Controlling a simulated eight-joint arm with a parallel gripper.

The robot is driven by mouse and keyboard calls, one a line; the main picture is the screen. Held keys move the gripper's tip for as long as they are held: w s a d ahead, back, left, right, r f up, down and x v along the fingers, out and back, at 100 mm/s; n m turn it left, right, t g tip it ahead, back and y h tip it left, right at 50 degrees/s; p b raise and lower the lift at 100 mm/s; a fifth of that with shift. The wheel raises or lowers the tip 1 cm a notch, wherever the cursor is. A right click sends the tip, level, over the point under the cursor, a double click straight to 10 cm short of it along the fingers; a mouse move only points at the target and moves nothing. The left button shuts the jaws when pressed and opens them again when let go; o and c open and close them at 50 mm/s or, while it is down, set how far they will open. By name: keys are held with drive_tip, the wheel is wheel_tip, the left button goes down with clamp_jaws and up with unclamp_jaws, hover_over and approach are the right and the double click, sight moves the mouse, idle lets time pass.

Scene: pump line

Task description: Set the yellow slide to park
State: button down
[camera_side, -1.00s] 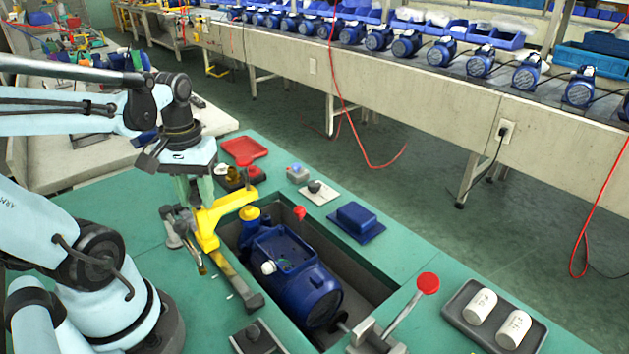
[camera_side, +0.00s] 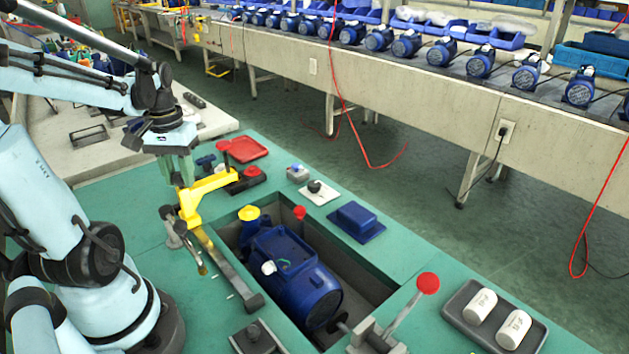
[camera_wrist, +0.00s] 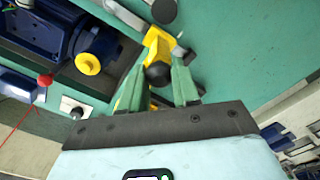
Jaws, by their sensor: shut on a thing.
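The yellow slide (camera_side: 207,193) is a bent yellow bracket at the far end of a grey rail (camera_side: 228,265) beside the sunken bay. My gripper (camera_side: 180,172) is above its left end with green fingers pointing down. In the wrist view, the fingers (camera_wrist: 158,88) stand on either side of the slide's black knob (camera_wrist: 157,74) and are shut on it. Yellow parts of the slide (camera_wrist: 156,42) show beyond and beside the knob. No park mark can be read in either view.
A blue pump (camera_side: 290,275) lies in the bay, with a yellow cap (camera_side: 248,213) near its far end. A red-knobbed lever (camera_side: 428,284) stands at the near right. A red tray (camera_side: 247,149) and a red button box (camera_side: 250,176) sit behind the slide.

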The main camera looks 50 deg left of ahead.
drive_tip(key=shift+w+a, duration=0.1)
drive_tip(key=shift+a, duration=1.65)
drive_tip(key=c, duration=0.8)
unclamp_jaws()
wheel_tip(320, 180, up, 12)
drive_tip(key=shift+r, duration=0.1)
drive_tip(key=shift+d, duration=0.1)
drive_tip(key=w+d+f+m+t, duration=0.2)
drive_tip(key=w+d+f+m, duration=0.1)
drive_tip(key=d, duration=0.5)
drive_tip(key=w+d+f+m+t, duration=0.2)
drive_tip(key=w+d+f+m, duration=0.1)
drive_tip(key=d, duration=0.5)
drive_tip(key=w+d+f+m+t, duration=0.3)
drive_tip(key=d, duration=0.5)
drive_tip(key=shift+w+d+f, duration=0.1)
drive_tip(key=shift+w+f, duration=0.1)
drive_tip(key=shift+w, duration=0.2)
